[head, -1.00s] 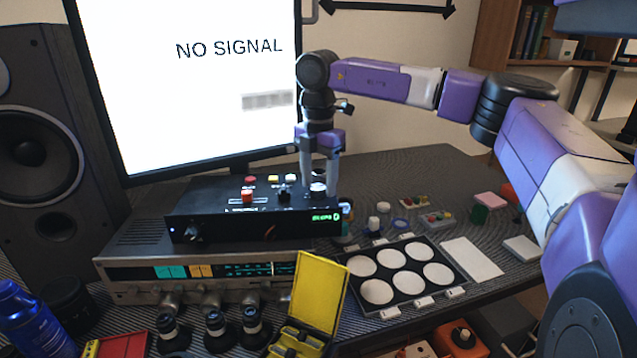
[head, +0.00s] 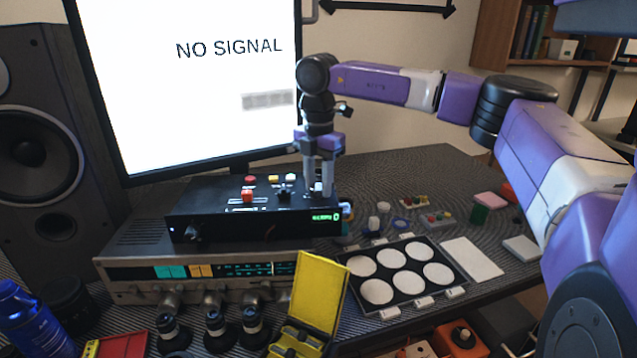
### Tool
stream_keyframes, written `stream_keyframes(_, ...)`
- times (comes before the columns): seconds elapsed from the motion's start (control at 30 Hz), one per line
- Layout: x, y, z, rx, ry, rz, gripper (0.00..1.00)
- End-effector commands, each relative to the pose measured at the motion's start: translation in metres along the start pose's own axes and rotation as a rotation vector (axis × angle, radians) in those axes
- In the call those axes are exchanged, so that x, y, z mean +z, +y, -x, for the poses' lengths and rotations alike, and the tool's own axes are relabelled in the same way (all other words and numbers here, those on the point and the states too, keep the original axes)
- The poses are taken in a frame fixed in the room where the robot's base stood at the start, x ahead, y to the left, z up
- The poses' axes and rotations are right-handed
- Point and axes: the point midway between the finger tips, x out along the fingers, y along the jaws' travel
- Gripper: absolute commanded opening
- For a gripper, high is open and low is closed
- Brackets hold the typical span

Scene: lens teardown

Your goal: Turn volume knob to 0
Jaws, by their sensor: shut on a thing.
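A black control box (head: 255,228) lies on top of a silver receiver. My gripper (head: 319,190) points straight down over the right end of the box's top. Its two grey fingers are closed around a small silver knob (head: 318,187), mostly hidden between them. I take this to be the volume knob, but its label and pointer cannot be read. A green display (head: 326,217) on the box's front right shows blurred letters and what looks like a 0.
Red, yellow and white buttons (head: 248,196) and a black knob (head: 285,194) sit left of my gripper. The monitor (head: 190,80) stands behind the box. A black tray with white discs (head: 392,243) lies to the right, and an open yellow case (head: 318,290) in front.

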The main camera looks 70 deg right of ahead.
Motion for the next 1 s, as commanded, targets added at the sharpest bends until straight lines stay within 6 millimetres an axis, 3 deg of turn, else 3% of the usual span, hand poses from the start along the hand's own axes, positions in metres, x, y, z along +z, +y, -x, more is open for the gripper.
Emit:
stream_keyframes(0.27,0.0008,0.0003,0.0008,-0.001,-0.002,0.168,0.00)
stream_keyframes(1.0,0.0002,0.0016,0.0018,0.000,-0.002,0.866,0.00)
